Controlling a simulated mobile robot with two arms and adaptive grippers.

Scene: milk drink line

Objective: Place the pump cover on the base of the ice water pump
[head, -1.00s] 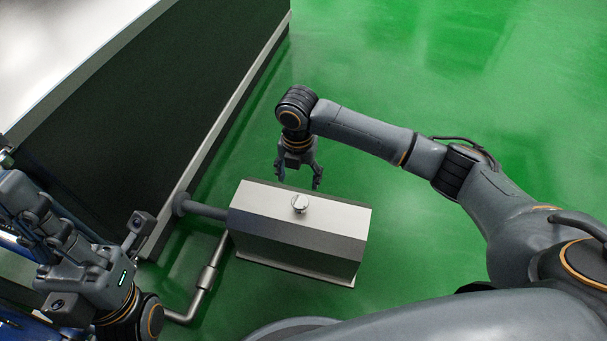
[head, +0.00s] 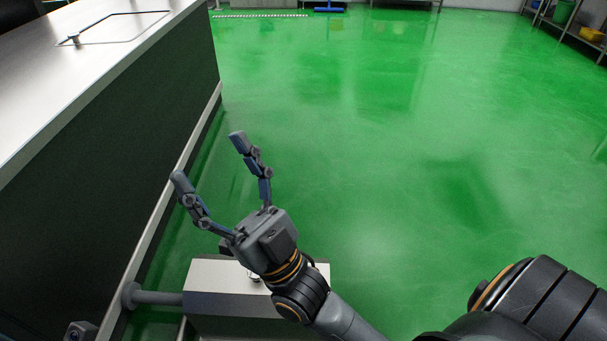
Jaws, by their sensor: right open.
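The pump cover (head: 225,302), a grey metal box with sloping sides, is at the bottom of the head view. It sits level at the pump, beside the pipe on its left. Its small round knob (head: 254,280) is partly hidden by my right wrist. The pump base under it is mostly out of the picture, so the seating cannot be checked. My right gripper (head: 208,157) is open and empty, above the cover, with its fingers spread and pointing up and away in the picture.
A long dark-sided counter (head: 120,130) with a steel top runs along the left. A horizontal pipe (head: 160,298) joins the cover's left side to a round flange by the counter. The green floor (head: 420,170) is clear at right. Shelving (head: 570,30) stands far back right.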

